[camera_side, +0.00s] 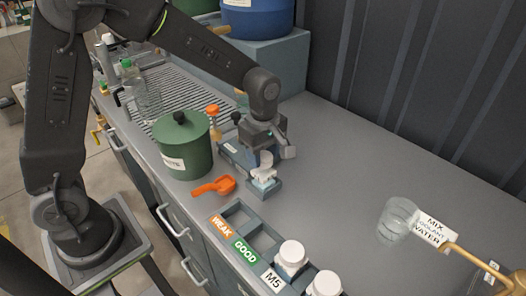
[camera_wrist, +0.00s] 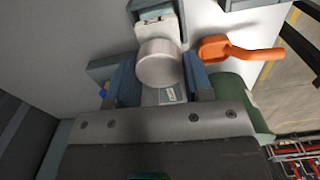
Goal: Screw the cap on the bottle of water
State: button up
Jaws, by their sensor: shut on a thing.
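My gripper (camera_side: 266,160) is shut on a small white round-topped piece (camera_wrist: 160,63), which sits between the two blue-grey fingers in the wrist view. In the side view the white piece (camera_side: 265,172) is at a small blue-grey holder (camera_side: 264,190); I cannot tell whether it rests in it or is held just above. I cannot tell whether this piece is a cap or a small capped bottle. A clear bottle (camera_side: 147,98) with a green top (camera_side: 127,63) stands at the back left, by the ribbed drainer, far from my gripper.
A green lidded pot (camera_side: 182,146) and an orange scoop (camera_side: 214,187) are left of the gripper; the scoop also shows in the wrist view (camera_wrist: 228,50). White-capped bottles (camera_side: 291,258) stand in a labelled rack (camera_side: 236,215). A clear cup (camera_side: 397,220) is at right. The middle counter is clear.

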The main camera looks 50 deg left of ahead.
jog(key=shift+f, duration=0.95)
dwell(1.7)
jog(key=m, duration=0.4)
jog(key=shift+m, duration=0.3)
jog(key=shift+m, duration=0.3)
jog(key=m, duration=0.4)
jog(key=shift+w, duration=0.1)
jog(key=shift+m, duration=0.4)
jog(key=m, duration=0.3)
jog(key=shift+d+m, duration=0.1)
jog(key=shift+m, duration=0.3)
